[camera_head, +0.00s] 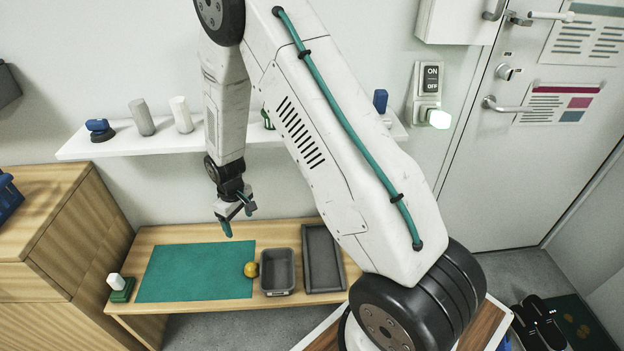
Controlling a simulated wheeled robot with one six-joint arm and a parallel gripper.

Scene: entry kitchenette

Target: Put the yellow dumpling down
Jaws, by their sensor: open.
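The yellow dumpling (251,269) is a small round yellow thing. It rests on the low wooden bench, at the right edge of the green mat (195,272), just left of a grey bin. My gripper (238,219) is above the back part of the bench, up and slightly left of the dumpling and apart from it. Its jaws are open with nothing seen between them. My arm comes down from the top of the picture and hides part of the wall shelf.
A grey bin (278,291) and a flat dark tray (312,285) sit right of the dumpling. A green-based white object (121,288) stands at the bench's left end. A white wall shelf (85,146) holds several small items. A wooden cabinet (50,225) stands left; a door (540,140) is right.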

